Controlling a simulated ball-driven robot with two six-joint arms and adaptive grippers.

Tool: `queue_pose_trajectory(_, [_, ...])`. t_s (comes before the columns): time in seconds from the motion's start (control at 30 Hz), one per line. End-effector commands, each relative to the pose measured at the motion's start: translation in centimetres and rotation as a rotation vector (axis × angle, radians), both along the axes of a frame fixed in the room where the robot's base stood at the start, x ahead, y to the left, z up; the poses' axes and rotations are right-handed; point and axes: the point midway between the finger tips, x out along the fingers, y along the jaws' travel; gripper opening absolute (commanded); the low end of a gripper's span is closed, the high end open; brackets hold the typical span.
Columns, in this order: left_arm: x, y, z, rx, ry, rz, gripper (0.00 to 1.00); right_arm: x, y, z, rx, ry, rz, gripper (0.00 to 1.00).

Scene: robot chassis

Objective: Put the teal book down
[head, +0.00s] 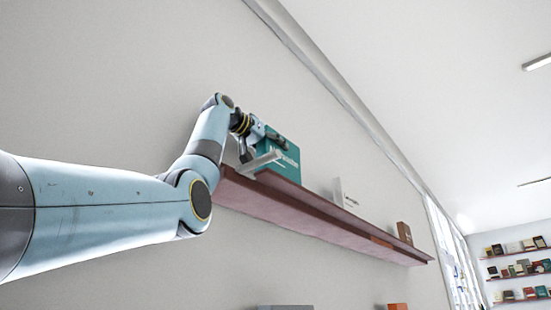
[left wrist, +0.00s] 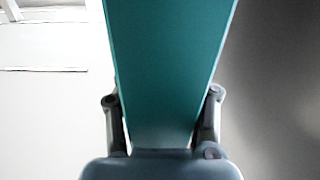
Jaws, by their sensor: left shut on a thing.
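The teal book (head: 281,158) is upright at the near left end of the dark red wall shelf (head: 300,204) in the head view. My left gripper (head: 272,143) is at the book's upper part and is shut on it. In the left wrist view the book (left wrist: 168,75) fills the middle, between the two fingers of my left gripper (left wrist: 165,115). The book's lower edge is at the shelf top in the head view; I cannot tell if it touches. My right gripper is in neither view.
A light grey bracket-like piece (head: 260,162) is beside the teal book at the shelf end. More shelves with books (head: 520,268) are far right.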

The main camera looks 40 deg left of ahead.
Motion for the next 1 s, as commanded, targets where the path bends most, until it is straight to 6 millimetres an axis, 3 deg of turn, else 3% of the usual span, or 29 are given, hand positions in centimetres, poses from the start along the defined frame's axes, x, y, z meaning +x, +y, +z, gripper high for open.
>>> queue_pose_trajectory(0.27, [-0.1, 0.0, 0.1, 0.001, -0.006, 0.001, 0.0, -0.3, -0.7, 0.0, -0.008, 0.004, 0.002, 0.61])
queue_pose_trajectory(0.3, [0.1, 0.1, -0.2, 0.0, 0.0, 0.001, 0.39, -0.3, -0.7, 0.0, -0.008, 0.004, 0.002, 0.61])
queue_pose_trajectory(0.47, [0.0, 0.0, -0.1, 0.0, -0.001, 0.001, 0.6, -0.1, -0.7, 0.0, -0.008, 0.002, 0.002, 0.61])
queue_pose_trajectory(0.77, [0.0, 0.1, 0.0, 0.0, -0.001, 0.001, 0.61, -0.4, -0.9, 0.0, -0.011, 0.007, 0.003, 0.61])
queue_pose_trajectory(0.87, [-0.9, 0.1, -0.1, 0.001, -0.004, 0.001, 0.61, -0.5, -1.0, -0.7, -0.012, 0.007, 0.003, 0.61])
queue_pose_trajectory(1.0, [-3.6, 0.4, -0.4, 0.001, -0.007, 0.002, 0.61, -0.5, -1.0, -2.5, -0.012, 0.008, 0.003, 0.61])
